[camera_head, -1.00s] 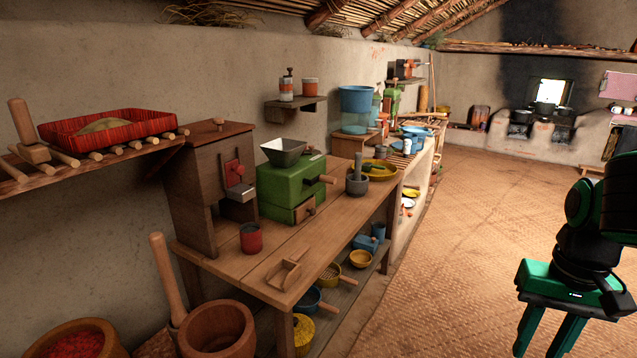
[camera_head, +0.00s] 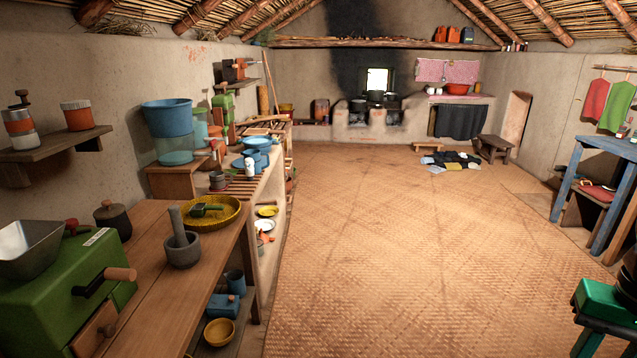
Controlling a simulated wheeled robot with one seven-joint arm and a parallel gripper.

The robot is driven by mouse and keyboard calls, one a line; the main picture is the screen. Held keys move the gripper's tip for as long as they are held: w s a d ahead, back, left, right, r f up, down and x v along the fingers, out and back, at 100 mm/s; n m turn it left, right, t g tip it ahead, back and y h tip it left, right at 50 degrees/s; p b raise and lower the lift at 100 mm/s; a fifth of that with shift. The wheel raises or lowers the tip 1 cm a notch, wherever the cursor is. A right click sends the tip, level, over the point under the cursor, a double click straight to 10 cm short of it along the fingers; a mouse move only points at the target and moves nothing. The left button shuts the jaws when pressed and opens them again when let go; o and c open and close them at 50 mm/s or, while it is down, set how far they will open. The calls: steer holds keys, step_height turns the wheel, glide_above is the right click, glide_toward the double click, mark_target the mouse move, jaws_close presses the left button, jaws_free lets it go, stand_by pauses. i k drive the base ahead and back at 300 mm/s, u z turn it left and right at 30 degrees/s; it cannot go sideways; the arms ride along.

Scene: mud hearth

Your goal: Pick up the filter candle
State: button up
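A small white upright cylinder (camera_head: 249,167), which may be the filter candle, stands on the long side counter left of centre, among blue dishes. It is too small to be sure.
A blue bucket (camera_head: 167,117) sits on a clear blue container (camera_head: 176,148) left of the cylinder. A wooden table (camera_head: 165,290) with a green mill (camera_head: 62,290) and a yellow tray (camera_head: 226,222) stands in front. The woven floor (camera_head: 400,240) is open. A blue table (camera_head: 600,180) stands at right.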

mark_target(249, 162)
steer(key=z, duration=0.15)
steer(key=i, duration=2.3)
steer(key=u, duration=1.3)
steer(key=i, duration=0.8)
steer(key=u, duration=0.55)
